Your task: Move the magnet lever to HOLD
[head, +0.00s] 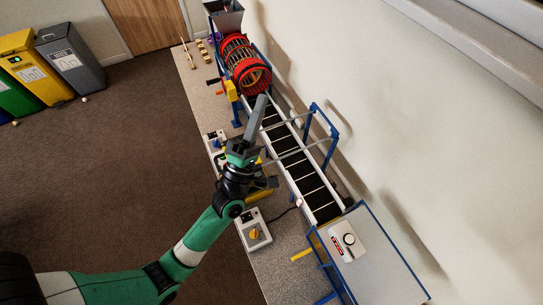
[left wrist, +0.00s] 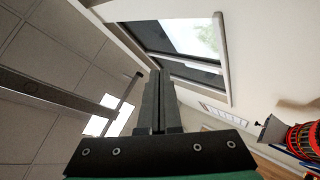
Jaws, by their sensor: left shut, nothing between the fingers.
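My left gripper (head: 261,99) is shut and empty, its long grey fingers pointing up over the conveyor belt (head: 306,180) in the head view. In the left wrist view, its fingers (left wrist: 159,75) are pressed together and point toward a window and the ceiling. A blue frame (head: 327,136) spans the belt to the right of the gripper. I cannot make out a HOLD mark or tell for certain which part is the magnet lever. A control box with a yellow knob (head: 254,235) sits on the bench below the gripper. My right gripper is not in view.
A red drum (head: 243,62) and a grey hopper (head: 226,16) stand at the belt's far end. Bins (head: 70,57) stand on the floor at left.

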